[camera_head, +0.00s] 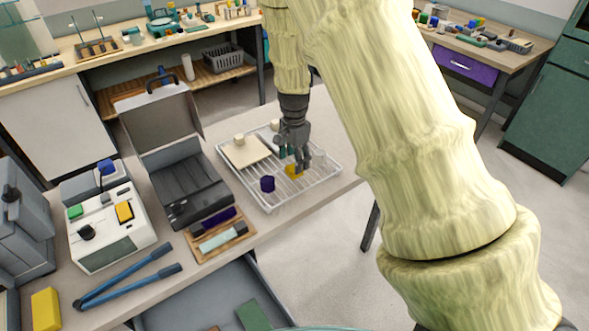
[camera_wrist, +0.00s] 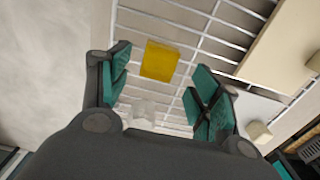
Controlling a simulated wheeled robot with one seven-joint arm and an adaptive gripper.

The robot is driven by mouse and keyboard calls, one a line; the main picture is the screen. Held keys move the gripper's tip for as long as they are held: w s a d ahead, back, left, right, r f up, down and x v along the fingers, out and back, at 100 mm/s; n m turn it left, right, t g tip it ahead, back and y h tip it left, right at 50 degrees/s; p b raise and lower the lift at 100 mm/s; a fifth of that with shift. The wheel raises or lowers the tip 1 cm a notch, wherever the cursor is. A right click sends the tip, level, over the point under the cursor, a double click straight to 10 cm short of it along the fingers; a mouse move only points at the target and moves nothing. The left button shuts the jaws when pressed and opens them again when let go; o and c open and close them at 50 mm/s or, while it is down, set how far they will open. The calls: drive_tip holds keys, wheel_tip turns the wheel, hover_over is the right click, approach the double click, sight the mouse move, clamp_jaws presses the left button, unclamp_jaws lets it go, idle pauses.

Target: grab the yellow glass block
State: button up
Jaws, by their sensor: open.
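The yellow glass block (camera_wrist: 160,61) lies on a white wire rack (camera_wrist: 232,24), between and a little beyond my open fingertips in the wrist view. In the head view the yellow block (camera_head: 293,171) shows below my gripper (camera_head: 298,160), partly hidden by its fingers. In the wrist view my gripper (camera_wrist: 160,85) has its teal-padded fingers spread apart with nothing held. Whether a finger touches the block I cannot tell.
A dark purple block (camera_head: 267,184) stands on the rack left of my gripper. A pale board (camera_head: 246,152) with a small cream block (camera_head: 239,139) lies on the rack's left part. A clear piece (camera_wrist: 143,110) shows near the yellow block. An open grey case (camera_head: 181,180) stands left of the rack.

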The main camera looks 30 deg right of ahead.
drive_tip(key=shift+s+f+p, duration=0.1)
drive_tip(key=shift+f+p, duration=0.5)
drive_tip(key=shift+f, duration=1.3)
drive_tip(key=shift+d, duration=0.1)
drive_tip(key=c, duration=1.2)
drive_tip(key=shift+r, duration=0.15)
